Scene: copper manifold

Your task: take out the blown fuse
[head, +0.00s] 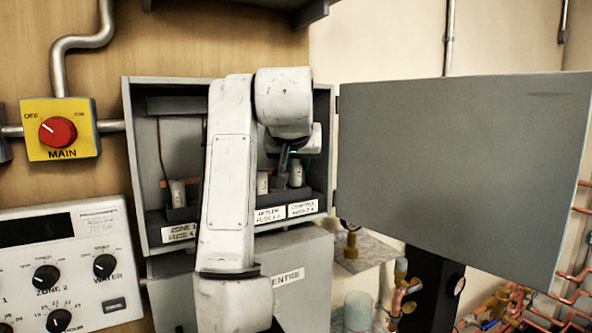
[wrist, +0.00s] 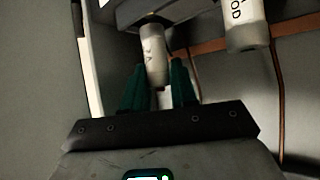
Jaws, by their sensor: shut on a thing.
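The open grey fuse box (head: 140,140) holds white cylindrical fuses in dark holders above paper labels. A left fuse (head: 177,193) and a middle fuse (head: 262,183) stand upright. My gripper (head: 284,168) is inside the box at the right fuse (head: 296,174), above the "CONTROL" label (head: 303,208). In the wrist view, its green fingers (wrist: 158,90) are shut on this pale fuse (wrist: 152,50), whose far end meets the grey holder. Another fuse (wrist: 245,28) with partly readable letters is beside it, apart from the fingers. I cannot tell which fuse is blown.
The box door (head: 455,165) is swung open to the right. My arm covers much of the box's middle. A yellow main switch (head: 58,130) with a red knob and a control panel (head: 65,265) are at left. Copper pipes and fittings (head: 535,305) are at lower right.

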